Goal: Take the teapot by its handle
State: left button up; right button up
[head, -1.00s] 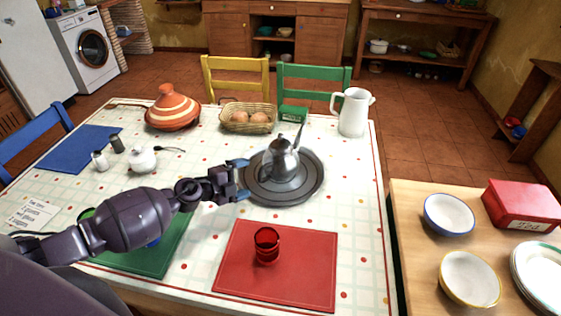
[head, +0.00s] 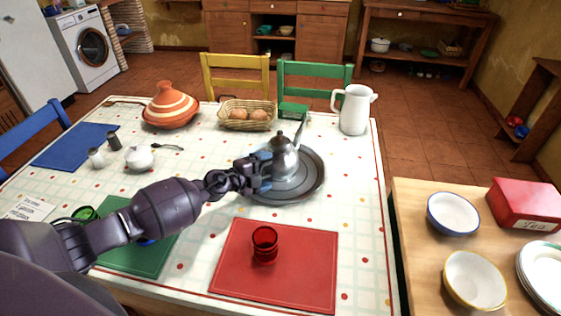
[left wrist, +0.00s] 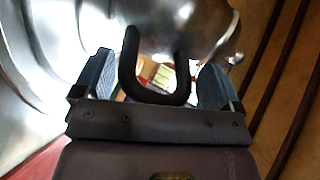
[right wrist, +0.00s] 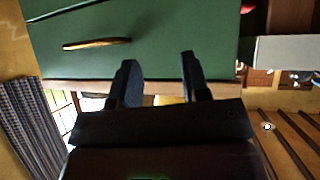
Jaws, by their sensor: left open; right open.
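The shiny metal teapot (head: 285,160) stands on a round grey tray (head: 308,187) on the table. In the left wrist view its metal body (left wrist: 180,22) fills the top, and its black U-shaped handle (left wrist: 128,68) lies between my fingers. My left gripper (head: 264,172) is at the teapot's left side. Its blue-padded fingers (left wrist: 155,80) are open on either side of the handle, with gaps showing. The arm hides part of the handle in the head view. My right gripper (right wrist: 157,80) is open and empty, away from the teapot.
A red cup (head: 264,243) stands on the red mat (head: 300,272) in front of the tray. A white jug (head: 355,110), an egg basket (head: 246,114) and a striped tagine (head: 170,108) stand behind. A green panel (right wrist: 150,40) shows near my right gripper.

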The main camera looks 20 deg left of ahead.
pick_arm(q)
jog(key=shift+c, duration=0.5)
jog(key=shift+r, duration=0.1)
jog(key=c, duration=1.4)
jog(key=shift+w+r, duration=0.15)
jog(key=shift+r, duration=0.05)
jog(key=shift+c, duration=0.4)
